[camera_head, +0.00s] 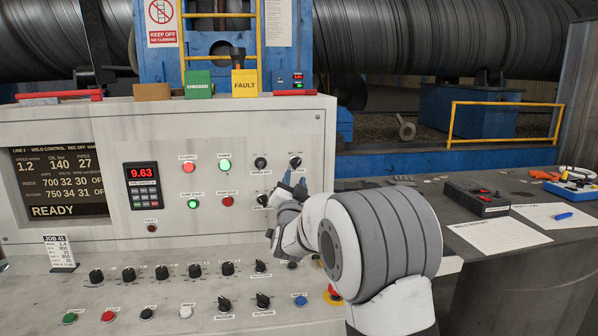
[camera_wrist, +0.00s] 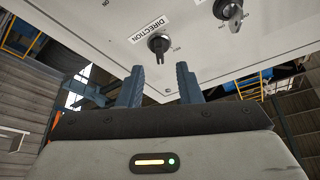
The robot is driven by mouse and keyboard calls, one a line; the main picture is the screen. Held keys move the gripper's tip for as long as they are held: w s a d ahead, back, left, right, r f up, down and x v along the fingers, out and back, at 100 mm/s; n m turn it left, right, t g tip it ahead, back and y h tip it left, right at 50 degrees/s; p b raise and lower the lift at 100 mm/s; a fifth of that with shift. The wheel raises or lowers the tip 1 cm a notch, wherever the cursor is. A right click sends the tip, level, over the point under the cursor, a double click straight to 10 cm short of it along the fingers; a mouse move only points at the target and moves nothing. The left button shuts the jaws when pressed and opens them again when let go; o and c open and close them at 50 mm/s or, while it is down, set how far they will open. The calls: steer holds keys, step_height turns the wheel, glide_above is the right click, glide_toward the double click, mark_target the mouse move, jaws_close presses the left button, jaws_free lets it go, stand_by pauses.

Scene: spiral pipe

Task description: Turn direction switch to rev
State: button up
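The direction switch is a black rotary knob (camera_wrist: 158,43) with a white DIRECTION label beside it in the wrist view. Its handle points down in that picture, toward my gripper; the small position legends are too blurred to read surely. In the head view it appears to be the upper right knob (camera_head: 295,161) of the upright panel. My gripper (camera_wrist: 160,84) is open and empty, its two blue fingers apart. The knob shows beyond the gap between the fingers, with no visible contact. In the head view my gripper (camera_head: 292,181) is just below the knob, partly hidden by my wrist.
A key switch (camera_wrist: 230,14) is near the direction switch. Another black knob (camera_head: 262,199) sits close left of my gripper. Below, the sloped console (camera_head: 180,295) carries several knobs and buttons, including a red emergency stop (camera_head: 333,292). The dark table (camera_head: 470,232) is on the right.

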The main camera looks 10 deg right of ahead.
mark_target(296, 166)
steer(key=p+x, duration=0.1)
steer(key=x, duration=0.5)
steer(key=shift+w, duration=0.2)
